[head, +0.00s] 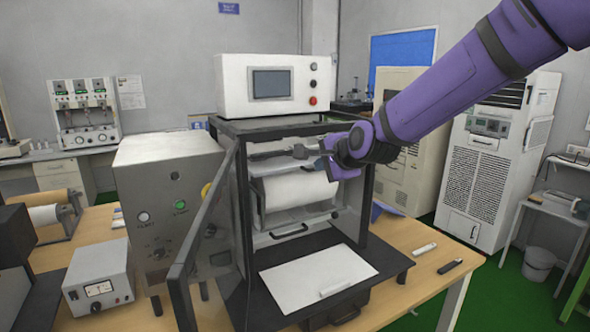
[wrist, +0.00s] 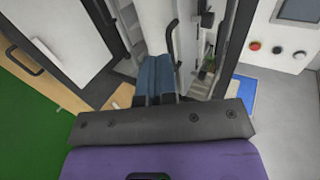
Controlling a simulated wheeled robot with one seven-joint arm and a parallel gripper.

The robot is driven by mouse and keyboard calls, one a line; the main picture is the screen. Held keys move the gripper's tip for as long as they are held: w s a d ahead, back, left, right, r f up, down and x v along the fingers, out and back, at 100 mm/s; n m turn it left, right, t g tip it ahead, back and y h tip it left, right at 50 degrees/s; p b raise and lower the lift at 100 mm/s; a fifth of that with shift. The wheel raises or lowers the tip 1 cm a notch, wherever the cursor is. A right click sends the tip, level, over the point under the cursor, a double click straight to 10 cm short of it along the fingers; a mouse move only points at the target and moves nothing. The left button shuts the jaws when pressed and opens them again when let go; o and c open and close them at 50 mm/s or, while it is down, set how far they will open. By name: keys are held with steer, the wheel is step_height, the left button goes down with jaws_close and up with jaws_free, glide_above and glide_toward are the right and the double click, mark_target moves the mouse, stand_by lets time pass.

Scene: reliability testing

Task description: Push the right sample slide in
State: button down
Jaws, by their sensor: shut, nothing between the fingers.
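The test machine (head: 256,84) stands on the wooden table with its glass door (head: 208,215) swung open to the left. Inside its chamber, a pale upper slide (head: 283,163) sits above a large white roll (head: 297,188). A lower white slide with a dark curved handle (head: 290,231) is under the roll. My gripper (head: 318,160) is at the chamber's upper right opening, in front of the upper slide. In the wrist view its blue-grey fingers (wrist: 154,80) are together and empty, close beside a black curved handle (wrist: 172,45). I cannot tell whether they touch it. Which slide is the right one is unclear.
A grey control box (head: 172,190) stands left of the door. A white marker (head: 424,249) and a black one (head: 450,266) lie at the right.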

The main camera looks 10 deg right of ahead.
steer(key=shift+w+a, duration=0.1)
steer(key=shift+w, duration=0.1)
glide_toward(289, 164)
steer(key=shift+s+f, duration=1.5)
steer(key=shift+f, duration=0.1)
steer(key=w+a+f, duration=0.1)
steer(key=w, duration=0.5)
steer(key=shift+f, duration=0.25)
steer(key=shift+w, duration=0.2)
steer(key=w, duration=0.1)
steer(key=w+a, duration=0.1)
steer(key=w, duration=0.2)
steer(key=shift+w+a, duration=0.15)
steer(key=shift+a, duration=0.1)
steer(key=shift+r, duration=0.15)
